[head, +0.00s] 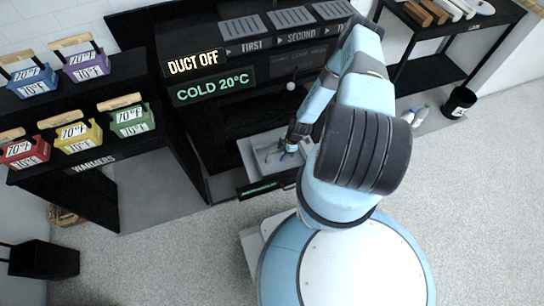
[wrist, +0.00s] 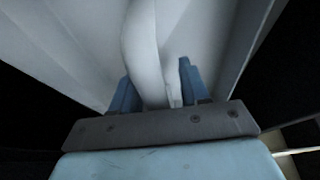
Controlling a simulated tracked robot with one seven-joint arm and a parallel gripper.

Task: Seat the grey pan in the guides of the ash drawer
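The grey pan (head: 262,146) lies low in the dark opening under the "COLD 20°C" panel. The ash drawer seems to be the dark front (head: 262,187) with small green text, just in front of the pan. The guides cannot be made out. My gripper (head: 291,149) reaches down over the pan's right part. In the wrist view, a pale curved bar of the pan (wrist: 143,45) runs between my two blue fingers (wrist: 157,90). It overlaps the left finger, and a narrow gap seems to show by the right one. I cannot tell whether the fingers clamp it.
A dark warmer shelf (head: 95,160) with several coloured boxes stands at left. A dark rack (head: 450,70) stands at right, with bottles (head: 415,114) and a black bin (head: 459,102) near it. The pale floor (head: 160,255) in front is mostly clear.

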